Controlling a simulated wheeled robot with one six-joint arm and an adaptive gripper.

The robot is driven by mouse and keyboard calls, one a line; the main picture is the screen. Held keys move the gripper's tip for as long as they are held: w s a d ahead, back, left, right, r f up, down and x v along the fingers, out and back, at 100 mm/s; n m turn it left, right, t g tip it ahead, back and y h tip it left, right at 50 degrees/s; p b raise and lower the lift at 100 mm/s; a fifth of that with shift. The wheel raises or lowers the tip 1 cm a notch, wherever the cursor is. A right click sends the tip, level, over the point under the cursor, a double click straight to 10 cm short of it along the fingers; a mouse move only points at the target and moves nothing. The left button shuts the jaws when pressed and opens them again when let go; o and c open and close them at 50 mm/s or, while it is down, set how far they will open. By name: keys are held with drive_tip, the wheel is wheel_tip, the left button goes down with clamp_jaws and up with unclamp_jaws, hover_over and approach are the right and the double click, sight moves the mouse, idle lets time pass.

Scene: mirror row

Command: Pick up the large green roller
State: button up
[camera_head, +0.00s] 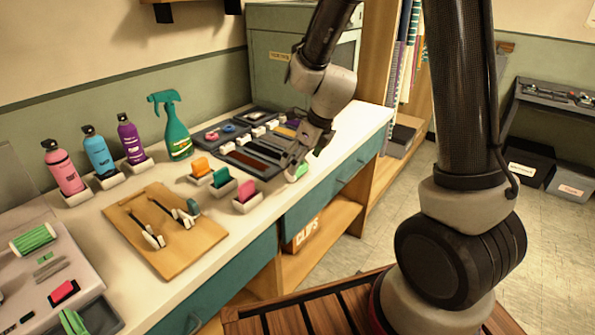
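A large green ribbed roller (34,239) lies on its side on the pale tray at the counter's left end. A smaller green and white piece (298,172) lies by the counter's front edge, just below my gripper (293,157). My gripper points down over the right part of the counter, far to the right of the large roller. Its fingers are small and dark against the dark trays behind. I cannot tell whether they are open or touch the green and white piece.
A wooden board (165,235) with brushes lies mid-counter. A pink bottle (64,167), a blue bottle (99,152), a purple bottle (131,139) and a green spray bottle (176,130) stand behind it. Several coloured pieces in white holders stand before dark trays (250,162).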

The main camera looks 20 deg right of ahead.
drive_tip(key=x, duration=0.3)
drive_tip(key=shift+f, duration=0.2)
drive_tip(key=c, duration=1.1)
